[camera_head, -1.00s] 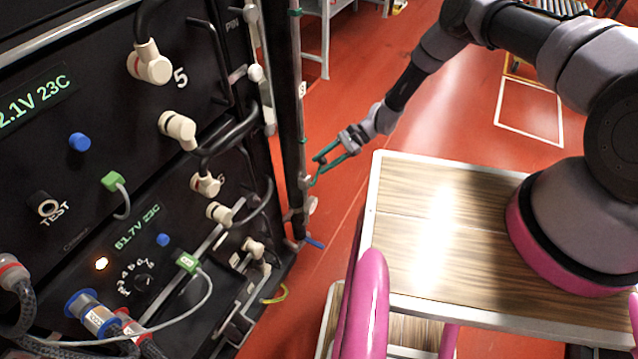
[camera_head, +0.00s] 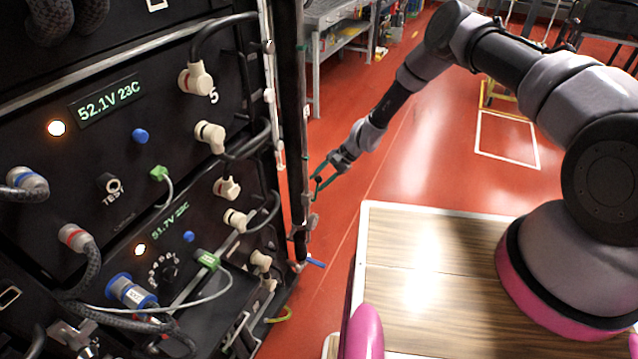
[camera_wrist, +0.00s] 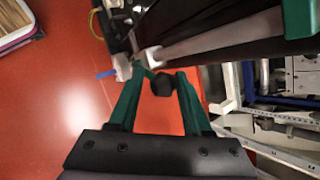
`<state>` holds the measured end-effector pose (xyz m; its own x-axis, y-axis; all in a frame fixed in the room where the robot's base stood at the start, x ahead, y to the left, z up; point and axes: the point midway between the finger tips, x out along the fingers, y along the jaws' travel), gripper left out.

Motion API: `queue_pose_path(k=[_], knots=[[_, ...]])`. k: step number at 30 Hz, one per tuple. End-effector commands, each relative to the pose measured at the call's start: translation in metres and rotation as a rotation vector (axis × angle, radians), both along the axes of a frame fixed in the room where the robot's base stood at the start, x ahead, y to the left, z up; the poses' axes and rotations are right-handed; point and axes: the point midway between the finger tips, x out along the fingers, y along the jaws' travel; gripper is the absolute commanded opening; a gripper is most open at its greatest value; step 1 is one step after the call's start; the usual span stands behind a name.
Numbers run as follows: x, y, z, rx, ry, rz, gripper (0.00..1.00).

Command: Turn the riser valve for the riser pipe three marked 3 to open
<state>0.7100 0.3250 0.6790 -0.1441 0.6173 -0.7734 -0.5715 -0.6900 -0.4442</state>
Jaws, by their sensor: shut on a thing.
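My gripper (camera_head: 318,181) has green fingers and reaches the thin riser pipe (camera_head: 305,120) at the rack's right edge. In the wrist view my gripper (camera_wrist: 161,88) is closed around a dark rounded knob (camera_wrist: 162,85), which sits close to a pale pipe (camera_wrist: 215,35). I cannot tell for sure that this knob is the handle of valve 3, since no number 3 is readable. A blue lever (camera_head: 314,262) sticks out lower down at the pipe's foot; it also shows in the wrist view (camera_wrist: 106,73).
The black battery rack (camera_head: 90,170) with cables, plugs and displays fills the left. A wood-topped surface (camera_head: 430,240) lies at the lower right, below my arm. A grey workbench (camera_head: 330,20) stands behind. The red floor between is clear.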

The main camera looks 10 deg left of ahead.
Motion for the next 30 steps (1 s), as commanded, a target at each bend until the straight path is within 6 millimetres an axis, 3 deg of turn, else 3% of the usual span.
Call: queue_pose_path(k=[1, 10, 11, 12, 30], knots=[[0.0065, 0.0080, 0.0084, 0.015, -0.011, -0.004, 0.00], [0.0060, 0.0085, 0.0085, 0.015, -0.011, -0.002, 0.00], [0.0060, 0.0087, 0.0085, 0.015, -0.011, -0.002, 0.60], [0.0056, 0.0087, 0.0083, 0.015, -0.010, -0.002, 0.69], [0.0014, 0.0040, 0.0029, 0.006, -0.003, 0.000, 0.69]])
